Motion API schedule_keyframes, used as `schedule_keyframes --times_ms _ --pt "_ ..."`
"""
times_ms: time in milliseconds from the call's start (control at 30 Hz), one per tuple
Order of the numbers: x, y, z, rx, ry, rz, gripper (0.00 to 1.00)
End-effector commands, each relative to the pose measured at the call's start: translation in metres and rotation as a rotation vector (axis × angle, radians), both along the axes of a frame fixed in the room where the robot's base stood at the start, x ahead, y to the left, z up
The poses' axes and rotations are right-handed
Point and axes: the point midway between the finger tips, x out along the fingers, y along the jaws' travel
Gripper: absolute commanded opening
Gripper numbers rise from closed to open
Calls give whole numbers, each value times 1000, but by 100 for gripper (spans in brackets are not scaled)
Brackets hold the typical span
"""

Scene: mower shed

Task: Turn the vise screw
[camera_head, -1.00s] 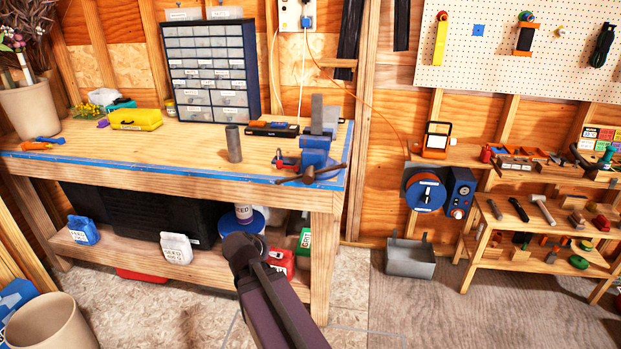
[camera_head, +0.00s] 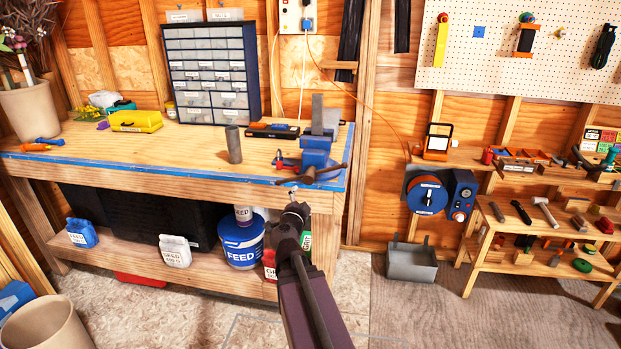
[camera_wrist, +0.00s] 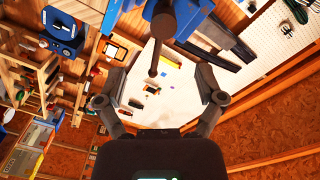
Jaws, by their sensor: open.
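The blue vise (camera_head: 317,150) is mounted at the right front corner of the workbench. Its screw handle, a brown bar (camera_head: 325,176), juts out past the front edge and lies slightly tilted. My gripper (camera_head: 294,192) is just below and in front of the bar, in front of the bench edge; its fingers are small here. In the wrist view my gripper (camera_wrist: 158,88) is open and empty, fingers spread. The dark bar (camera_wrist: 154,62) and the round screw end (camera_wrist: 163,18) show above and between the fingertips. I cannot tell the exact gap between fingers and bar.
The workbench (camera_head: 110,168) has a blue-taped front edge. A grey cylinder (camera_head: 234,145) and a black case (camera_head: 272,130) are left of the vise. A feed bucket (camera_head: 240,245) stands on the shelf below. Open floor (camera_head: 210,310) lies in front.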

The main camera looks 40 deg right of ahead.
Motion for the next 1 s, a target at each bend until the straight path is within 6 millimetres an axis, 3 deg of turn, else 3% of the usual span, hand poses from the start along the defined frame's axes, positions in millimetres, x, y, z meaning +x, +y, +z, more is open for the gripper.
schedule_keyframes --times_ms 667,1000 --pt "3 -6 3 8 -45 20 87" --pt "22 -30 3 8 -46 17 87"
